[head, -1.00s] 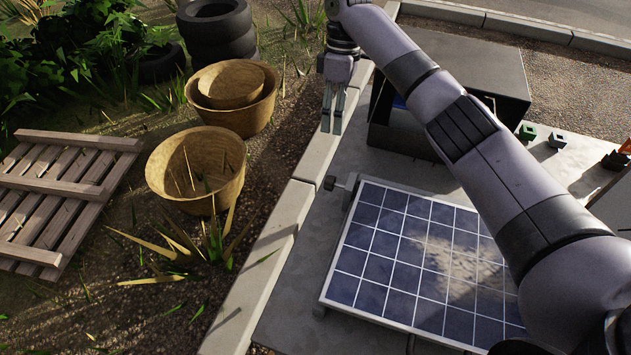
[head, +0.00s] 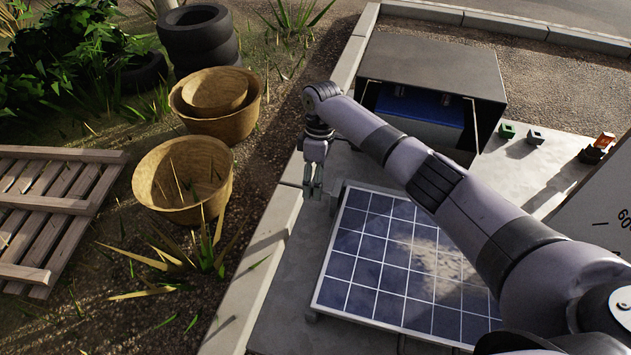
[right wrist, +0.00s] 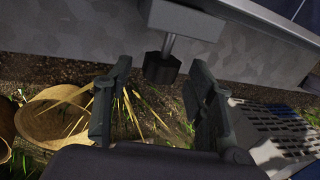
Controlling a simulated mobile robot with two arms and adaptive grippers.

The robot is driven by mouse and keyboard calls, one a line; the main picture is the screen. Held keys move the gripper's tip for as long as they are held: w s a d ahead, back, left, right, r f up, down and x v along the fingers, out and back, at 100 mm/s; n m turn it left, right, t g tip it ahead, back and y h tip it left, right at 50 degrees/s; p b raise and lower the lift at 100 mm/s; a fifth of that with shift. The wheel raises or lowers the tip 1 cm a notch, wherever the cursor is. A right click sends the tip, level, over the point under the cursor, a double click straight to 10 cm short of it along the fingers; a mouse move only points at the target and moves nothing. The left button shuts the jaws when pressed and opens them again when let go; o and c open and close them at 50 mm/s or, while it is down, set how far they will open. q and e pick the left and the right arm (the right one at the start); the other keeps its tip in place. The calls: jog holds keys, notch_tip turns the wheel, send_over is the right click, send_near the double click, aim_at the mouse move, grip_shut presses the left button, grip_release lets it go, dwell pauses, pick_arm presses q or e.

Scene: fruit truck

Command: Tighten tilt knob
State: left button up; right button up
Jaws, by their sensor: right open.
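The solar panel (head: 388,250) lies tilted in a light frame on the concrete slab in the head view. The tilt knob (right wrist: 161,68) shows in the right wrist view as a dark faceted knob on a short metal shaft, under a grey block. My right gripper (head: 313,192) is at the panel's upper left corner and covers most of the knob in the head view. In the right wrist view its two fingers are spread, one on each side of the knob, with gaps between. I cannot see contact. My left gripper is not in view.
A dark open-fronted box (head: 432,68) stands behind the panel. A concrete kerb (head: 262,262) runs along the left. Beyond it are wicker baskets (head: 183,178), tyres (head: 200,40) and a wooden pallet (head: 52,208). Small blocks (head: 535,137) lie at the right.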

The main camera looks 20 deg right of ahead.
jog(key=shift+s+f, duration=0.1)
jog(key=shift+f, duration=0.4)
